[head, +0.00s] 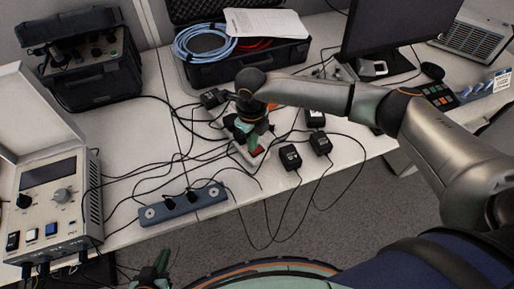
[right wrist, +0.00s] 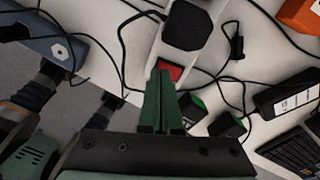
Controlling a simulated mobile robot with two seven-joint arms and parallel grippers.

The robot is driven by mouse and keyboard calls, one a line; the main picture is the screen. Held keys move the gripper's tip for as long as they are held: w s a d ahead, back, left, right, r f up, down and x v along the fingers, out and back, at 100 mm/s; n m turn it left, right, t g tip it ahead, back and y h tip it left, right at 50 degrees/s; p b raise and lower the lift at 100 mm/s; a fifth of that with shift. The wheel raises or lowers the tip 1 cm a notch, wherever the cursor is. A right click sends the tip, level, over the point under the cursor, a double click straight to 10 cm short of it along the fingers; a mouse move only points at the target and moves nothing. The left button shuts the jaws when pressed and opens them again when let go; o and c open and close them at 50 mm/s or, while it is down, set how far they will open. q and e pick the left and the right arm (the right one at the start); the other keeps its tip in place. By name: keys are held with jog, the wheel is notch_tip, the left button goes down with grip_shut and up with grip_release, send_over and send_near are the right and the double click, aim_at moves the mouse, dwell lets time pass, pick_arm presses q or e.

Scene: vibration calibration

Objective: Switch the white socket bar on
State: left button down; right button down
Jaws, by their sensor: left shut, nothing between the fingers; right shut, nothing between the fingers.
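The white socket bar (head: 243,157) lies near the table's front edge, largely hidden by my right gripper in the head view. Its red switch (head: 258,151) shows at the near end, and also in the right wrist view (right wrist: 173,71). A black adapter (right wrist: 187,24) sits on the bar beyond the switch. My right gripper (head: 254,147) is shut and empty, its green fingertips (right wrist: 163,72) right at the switch; I cannot tell whether they touch it. My left gripper (head: 156,272) is shut and empty, low in front of the table, away from the bar.
A blue-grey socket bar (head: 182,205) lies to the left on the table edge. Black adapters (head: 290,157) and loose cables lie around the white bar. A power supply unit (head: 50,205) stands at left, an open black case (head: 245,68) behind, a monitor (head: 395,25) at back right.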

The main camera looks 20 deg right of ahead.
jog(key=shift+f+b, duration=0.6)
jog(key=shift+f, duration=0.25)
jog(key=shift+r, duration=0.2)
jog(key=shift+r+p, duration=2.5)
jog(key=shift+r, duration=0.95)
jog(key=shift+f, duration=0.1)
